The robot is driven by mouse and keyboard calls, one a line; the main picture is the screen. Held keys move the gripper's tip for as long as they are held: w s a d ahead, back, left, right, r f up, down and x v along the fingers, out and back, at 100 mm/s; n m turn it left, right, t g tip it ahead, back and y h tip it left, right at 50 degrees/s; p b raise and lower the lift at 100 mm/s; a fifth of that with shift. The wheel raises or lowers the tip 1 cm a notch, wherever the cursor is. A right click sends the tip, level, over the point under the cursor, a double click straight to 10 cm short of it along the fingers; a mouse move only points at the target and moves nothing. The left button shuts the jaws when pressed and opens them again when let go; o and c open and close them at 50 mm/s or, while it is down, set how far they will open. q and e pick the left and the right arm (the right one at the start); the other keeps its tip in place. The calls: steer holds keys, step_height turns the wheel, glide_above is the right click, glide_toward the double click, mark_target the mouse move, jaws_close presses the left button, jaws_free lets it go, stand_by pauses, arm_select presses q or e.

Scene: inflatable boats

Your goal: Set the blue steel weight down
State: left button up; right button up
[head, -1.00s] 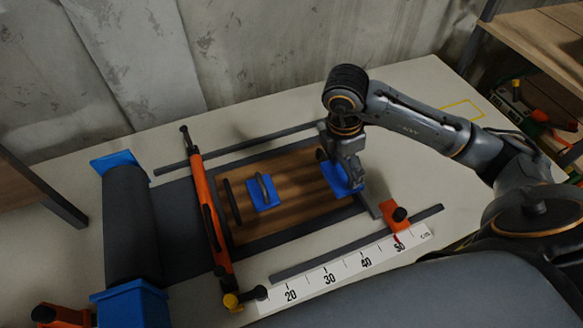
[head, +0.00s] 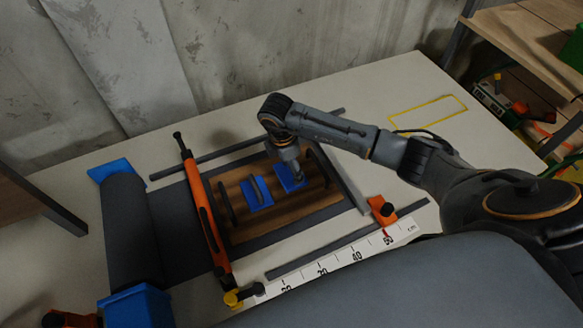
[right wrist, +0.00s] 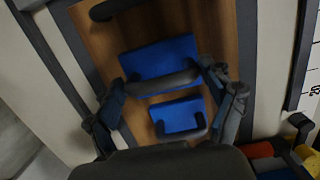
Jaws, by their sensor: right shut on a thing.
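My right gripper (head: 288,168) is shut on the handle of a blue steel weight (head: 290,180), over the wooden board. The held weight also shows between the fingers in the right wrist view (right wrist: 160,55). It looks larger there than the other blue weight (right wrist: 178,117), so it seems raised above the board; the gap is hard to judge. That second blue weight (head: 257,194) rests on the board to the left, its dark handle up. The wooden board (head: 270,222) lies on a dark sheet (head: 183,225). My left gripper is not in view.
An orange bar clamp (head: 206,220) runs along the board's left side. Dark board handles (head: 227,203) stand at both ends. A ruler (head: 340,262) with a red-orange stop (head: 382,210) lies in front. A dark roll (head: 125,235) is left. Bare table surrounds a yellow outline (head: 428,112).

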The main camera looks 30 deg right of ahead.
steer(key=shift+f+p, duration=0.35)
steer(key=shift+f, duration=0.65)
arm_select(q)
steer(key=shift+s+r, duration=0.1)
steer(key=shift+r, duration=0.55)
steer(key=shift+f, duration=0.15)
arm_select(e)
steer(key=shift+f, duration=0.2)
steer(key=o, duration=1.7)
steer(key=shift+s, duration=0.15)
steer(key=shift+r, duration=0.1)
